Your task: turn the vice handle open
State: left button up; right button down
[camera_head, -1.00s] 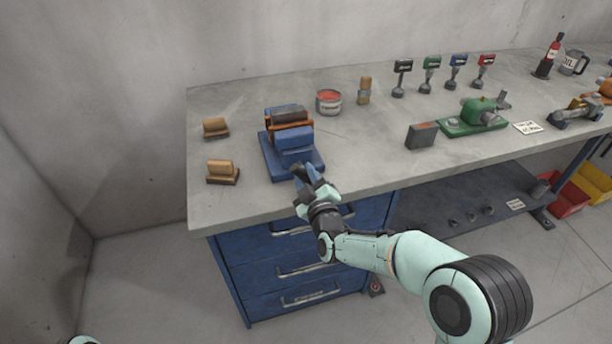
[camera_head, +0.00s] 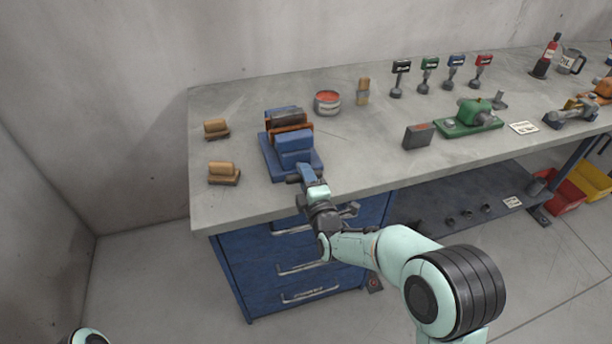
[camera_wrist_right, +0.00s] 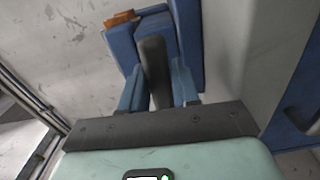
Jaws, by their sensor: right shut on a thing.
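The blue vice (camera_head: 283,160) stands on the bench near its front edge, with an orange-brown block (camera_head: 291,124) held between its jaws. My right gripper (camera_head: 306,174) is at the front of the vice, over the bench edge. In the right wrist view, its two blue fingers (camera_wrist_right: 158,92) stand on either side of the dark vice handle (camera_wrist_right: 154,62) and are shut on it. The blue vice body (camera_wrist_right: 186,30) shows just beyond the fingers. In the head view the handle is mostly hidden by the gripper. My left gripper is not in view.
Two wooden-topped blocks (camera_head: 217,128) (camera_head: 223,173) sit left of the vice. A red-topped can (camera_head: 327,102) stands behind it to the right. A dark grey box (camera_head: 417,136) and a green machine (camera_head: 474,117) stand further right. Blue drawers (camera_head: 290,265) lie below the bench.

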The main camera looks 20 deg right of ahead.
jog(key=shift+n, duration=0.4)
jog(key=c, duration=0.9)
grip_release()
jog(key=s, duration=1.3)
jog(key=shift+s+d, duration=0.2)
jog(key=shift+d, duration=0.05)
